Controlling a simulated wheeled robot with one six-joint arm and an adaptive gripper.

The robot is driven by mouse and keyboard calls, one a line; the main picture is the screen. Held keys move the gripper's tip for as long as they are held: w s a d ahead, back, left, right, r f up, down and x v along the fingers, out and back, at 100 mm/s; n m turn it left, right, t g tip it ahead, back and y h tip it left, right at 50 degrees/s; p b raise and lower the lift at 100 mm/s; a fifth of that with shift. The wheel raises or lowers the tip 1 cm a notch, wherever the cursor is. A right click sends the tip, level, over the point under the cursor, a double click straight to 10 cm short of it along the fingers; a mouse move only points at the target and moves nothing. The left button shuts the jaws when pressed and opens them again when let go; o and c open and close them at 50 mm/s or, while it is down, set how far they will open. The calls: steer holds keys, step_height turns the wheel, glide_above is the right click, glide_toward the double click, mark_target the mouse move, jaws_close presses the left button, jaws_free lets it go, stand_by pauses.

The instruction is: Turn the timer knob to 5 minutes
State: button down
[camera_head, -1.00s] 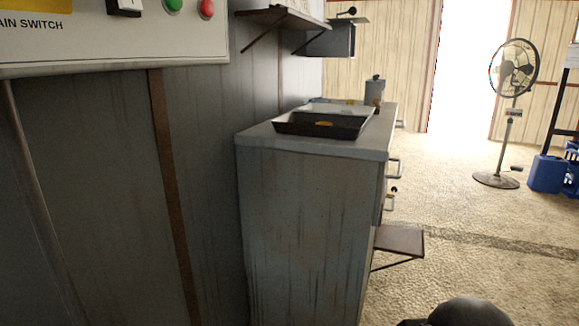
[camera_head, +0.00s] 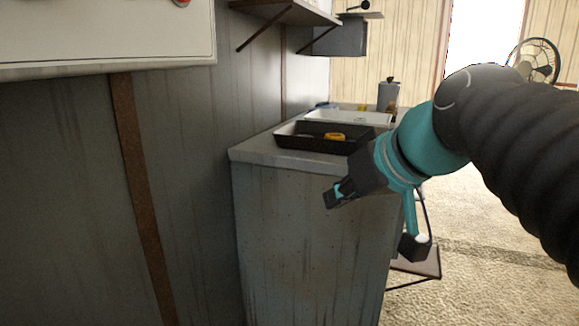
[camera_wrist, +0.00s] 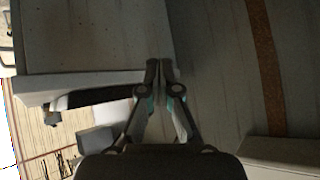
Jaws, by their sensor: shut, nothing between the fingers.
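I cannot make out a timer knob in either view. My gripper (camera_head: 332,198) is in front of the counter's near end in the head view, a little below the worktop and left of the arm. In the wrist view its fingers (camera_wrist: 159,66) are together with nothing between them. The counter (camera_wrist: 90,40) fills the upper left of that view, beside the fingertips.
The counter (camera_head: 300,235) carries a black tray (camera_head: 300,143) with a yellow item in it, a white basin (camera_head: 350,117) and a grey canister (camera_head: 388,95). A fan (camera_head: 538,58) stands behind my arm.

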steer(key=w+a+r+n+t+y, duration=0.1)
steer(key=a+r+n+y, duration=0.2)
steer(key=r, duration=0.7)
steer(key=w+a+r+n+y, duration=0.2)
steer(key=a+r+n, duration=0.1)
steer(key=r, duration=0.7)
steer(key=s+a+r+n+g+y, duration=0.1)
steer(key=s+a+r+n+y, duration=0.15)
steer(key=r, duration=0.35)
steer(key=s+a+r+n+y, duration=0.1)
steer(key=r+n+y, duration=0.1)
steer(key=r+n, duration=0.3)
steer(key=s+a+r+n+g+y, duration=0.1)
steer(key=s+a+r+n+y, duration=0.1)
steer(key=r, duration=0.5)
steer(key=p+x, duration=0.1)
steer(key=x, duration=0.5)
steer(key=shift+a+p, duration=0.15)
steer(key=shift+p, duration=0.15)
steer(key=shift+w+d+r, duration=0.15)
steer(key=shift+w+r, duration=0.05)
steer(key=shift+w, duration=0.2)
steer(key=shift+w+d+r, duration=0.15)
steer(key=shift+w, duration=0.25)
steer(key=shift+w+d+r+p, duration=0.15)
steer(key=shift+w+r+p, duration=0.15)
steer(key=shift+r, duration=0.05)
steer(key=shift+w+f, duration=0.15)
